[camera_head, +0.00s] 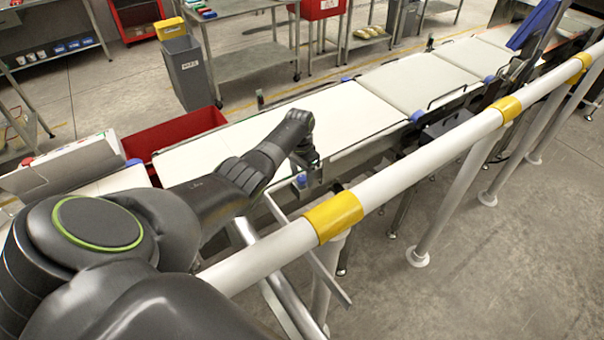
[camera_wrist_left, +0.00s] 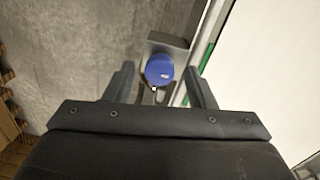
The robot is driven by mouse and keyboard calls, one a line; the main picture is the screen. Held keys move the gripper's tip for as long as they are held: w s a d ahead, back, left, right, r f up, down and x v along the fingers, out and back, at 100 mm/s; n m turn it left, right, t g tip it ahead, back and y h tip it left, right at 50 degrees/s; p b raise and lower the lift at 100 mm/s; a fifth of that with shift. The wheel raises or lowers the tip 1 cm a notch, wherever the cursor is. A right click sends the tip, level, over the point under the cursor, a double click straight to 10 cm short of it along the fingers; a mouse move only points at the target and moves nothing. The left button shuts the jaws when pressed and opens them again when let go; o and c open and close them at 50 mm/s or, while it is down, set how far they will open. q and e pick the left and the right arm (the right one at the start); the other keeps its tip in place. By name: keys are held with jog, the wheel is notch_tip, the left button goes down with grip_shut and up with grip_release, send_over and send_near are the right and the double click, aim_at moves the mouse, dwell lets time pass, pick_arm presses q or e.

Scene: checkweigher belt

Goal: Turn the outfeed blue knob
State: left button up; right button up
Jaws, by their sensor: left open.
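A round blue knob (camera_head: 301,181) sits on a bracket at the near side of the conveyor, just below my left gripper (camera_head: 309,158). The same blue knob (camera_wrist_left: 160,69) shows in the left wrist view, on a grey metal bracket. My left gripper (camera_wrist_left: 160,82) is open there, with one finger on each side of the knob in the picture. A gap shows between each finger and the knob. How deep the knob sits between the fingers I cannot tell. My right gripper is not in view.
A white guard rail with yellow bands (camera_head: 333,216) runs along the near side of the conveyor. The pale belt (camera_head: 346,117) lies beyond the knob. Another blue knob (camera_head: 418,115) is further along the near edge. A red bin (camera_head: 172,134) stands on the far side.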

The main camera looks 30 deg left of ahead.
aim_at(302, 177)
pick_arm(q)
jog(key=shift+a+r, duration=0.1)
jog(key=shift+r, duration=0.4)
notch_tip(302, 177, up, 16)
jog(key=b, duration=0.2)
jog(key=shift+a+r, duration=0.2)
jog(key=shift+a, duration=0.15)
jog(key=shift+w, duration=0.1)
jog(key=f+n+p, duration=0.1)
jog(key=f+n, duration=0.1)
jog(key=f, duration=0.3)
jog(key=f+n+p, duration=0.1)
jog(key=f+n, duration=0.1)
jog(key=f, duration=0.3)
jog(key=d+f+n+p, duration=0.1)
jog(key=f+n+p, duration=0.1)
jog(key=f, duration=0.3)
jog(key=shift+s+f+n+y, duration=0.25)
jog(key=shift+n+y, duration=0.05)
jog(key=shift+n, duration=0.3)
jog(key=shift+f, duration=0.95)
